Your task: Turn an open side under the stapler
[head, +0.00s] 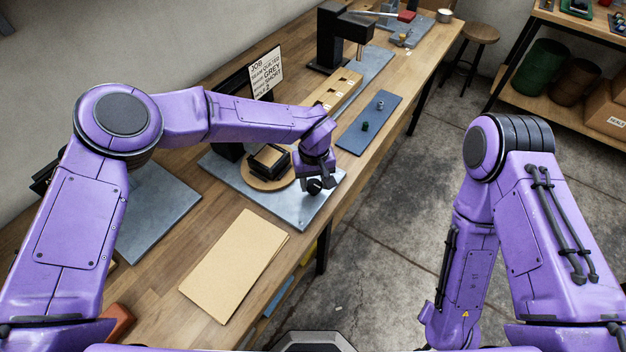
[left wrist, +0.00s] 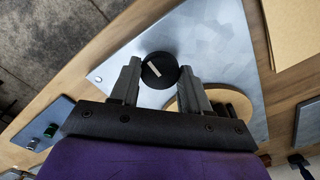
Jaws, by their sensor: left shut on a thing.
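A round wooden turntable (head: 249,176) sits on a grey metal plate (head: 312,212) on the workbench. A small black-edged, tan-topped block (head: 268,160) rests on it. A black upright (head: 232,150), likely part of the stapler, stands behind the turntable; my left arm hides much of it, and I cannot tell which side of the block faces it. My left gripper (head: 316,182) is at the plate's right, shut on a black round knob (left wrist: 158,70) with a pale bar mark. The wooden turntable edge (left wrist: 238,103) shows beside the fingers in the left wrist view. My right gripper is out of view.
A tan folder (head: 235,265) lies in front of the plate. A job card (head: 265,72) stands behind. A blue mat (head: 368,125) with small pegs and a black press (head: 335,40) are farther along the bench. Open floor (head: 390,240) lies to the right.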

